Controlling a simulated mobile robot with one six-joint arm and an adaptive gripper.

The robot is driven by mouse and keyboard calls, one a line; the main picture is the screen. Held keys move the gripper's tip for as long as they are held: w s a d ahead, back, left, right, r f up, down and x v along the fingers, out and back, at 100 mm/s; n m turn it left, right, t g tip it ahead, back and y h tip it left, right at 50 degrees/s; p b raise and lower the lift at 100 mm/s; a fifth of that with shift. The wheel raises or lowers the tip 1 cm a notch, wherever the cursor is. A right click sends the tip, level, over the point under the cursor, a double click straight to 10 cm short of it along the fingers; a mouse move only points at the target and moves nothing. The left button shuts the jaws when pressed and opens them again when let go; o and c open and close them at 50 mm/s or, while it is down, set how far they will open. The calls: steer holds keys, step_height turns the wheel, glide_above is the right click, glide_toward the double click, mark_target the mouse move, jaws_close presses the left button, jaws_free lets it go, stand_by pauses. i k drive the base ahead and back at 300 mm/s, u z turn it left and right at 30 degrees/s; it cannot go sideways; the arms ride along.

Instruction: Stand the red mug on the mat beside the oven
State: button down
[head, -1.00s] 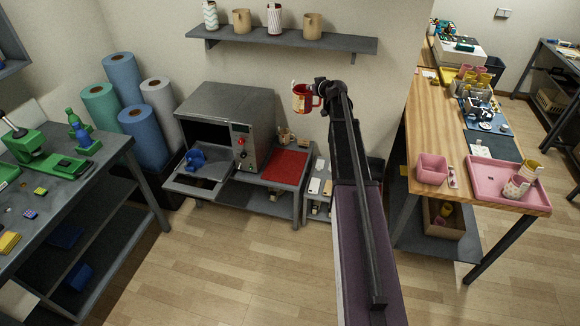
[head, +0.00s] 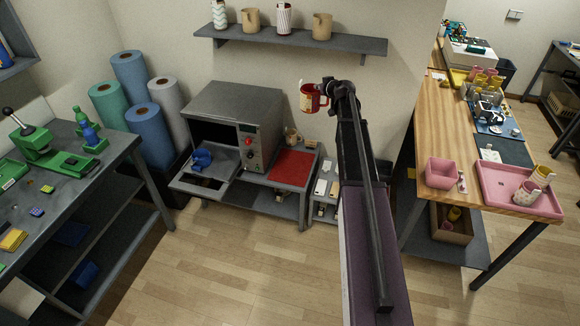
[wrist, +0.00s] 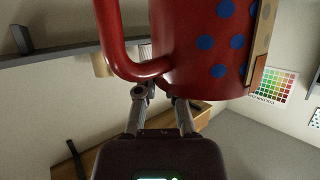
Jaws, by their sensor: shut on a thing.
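The red mug (head: 308,100) hangs in the air in the head view, at the end of my outstretched arm. In the wrist view the mug (wrist: 195,50) is large and close, red with blue dots, with its handle on the left and a tan patch on its right side. My gripper (wrist: 160,95) is shut on the mug; its fingertips are partly hidden behind the handle and body. The red mat (head: 291,168) lies bare on the bench, right of the oven (head: 236,125). The mug is above and to the right of the mat, apart from it.
The oven door (head: 205,185) is open, with a blue object (head: 202,158) on it. A wall shelf (head: 300,45) holds several mugs above. A low side shelf (head: 327,185) stands right of the mat's bench.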

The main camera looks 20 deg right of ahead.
mark_target(292, 172)
steer(key=u, duration=0.05)
steer(key=i, duration=0.95)
steer(key=z, duration=0.05)
